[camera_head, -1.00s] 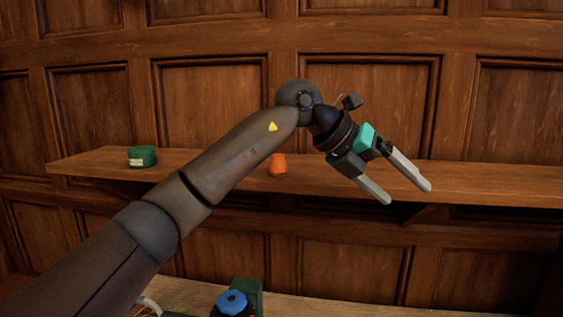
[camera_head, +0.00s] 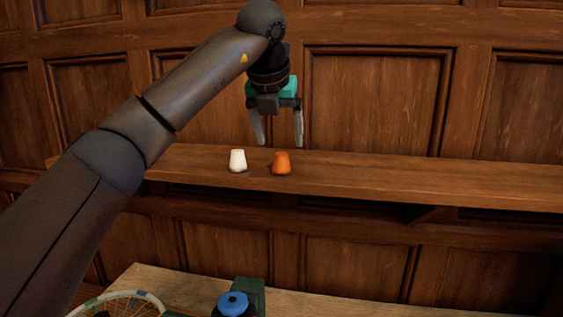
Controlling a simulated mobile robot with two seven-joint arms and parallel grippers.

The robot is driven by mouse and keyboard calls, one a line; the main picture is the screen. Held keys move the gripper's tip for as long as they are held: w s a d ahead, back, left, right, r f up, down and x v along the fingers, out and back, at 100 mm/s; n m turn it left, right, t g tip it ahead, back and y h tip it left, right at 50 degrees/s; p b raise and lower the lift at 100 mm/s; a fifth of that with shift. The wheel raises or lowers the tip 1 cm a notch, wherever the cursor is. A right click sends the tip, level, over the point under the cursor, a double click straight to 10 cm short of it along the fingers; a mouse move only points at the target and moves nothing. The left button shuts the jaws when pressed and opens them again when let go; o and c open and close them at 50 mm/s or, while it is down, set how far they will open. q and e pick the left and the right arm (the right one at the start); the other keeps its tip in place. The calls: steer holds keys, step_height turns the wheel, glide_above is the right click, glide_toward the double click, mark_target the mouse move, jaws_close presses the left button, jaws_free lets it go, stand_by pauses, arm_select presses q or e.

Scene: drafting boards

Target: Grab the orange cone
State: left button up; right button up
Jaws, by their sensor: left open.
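The orange cone (camera_head: 281,163) stands upright on the wooden shelf (camera_head: 420,180), a small blunt-topped shape. My left gripper (camera_head: 280,143) hangs above the shelf with its fingers pointing down. It is open and empty, with its fingertips just above the cone in the picture, the right fingertip a little right of it and the left one a little left of it. I cannot tell how far the gripper is from the cone in depth. My right gripper is not in view.
A white cone-like piece (camera_head: 238,161) stands on the shelf just left of the orange one. Wooden panelling rises behind the shelf. Below, a lighter table (camera_head: 375,308) holds a blue-topped green object (camera_head: 233,303) and a racket-like hoop (camera_head: 150,297). The shelf's right part is clear.

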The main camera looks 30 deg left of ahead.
mark_target(281, 154)
arm_select(q)
steer(key=x, duration=0.2)
steer(key=shift+w+f, duration=0.15)
steer(key=shift+f, duration=0.05)
steer(key=p+x, duration=0.2)
steer(key=x, duration=0.2)
steer(key=shift+a, duration=0.2)
steer(key=shift+w+f, duration=0.3)
steer(key=shift+f, duration=0.2)
jaws_close()
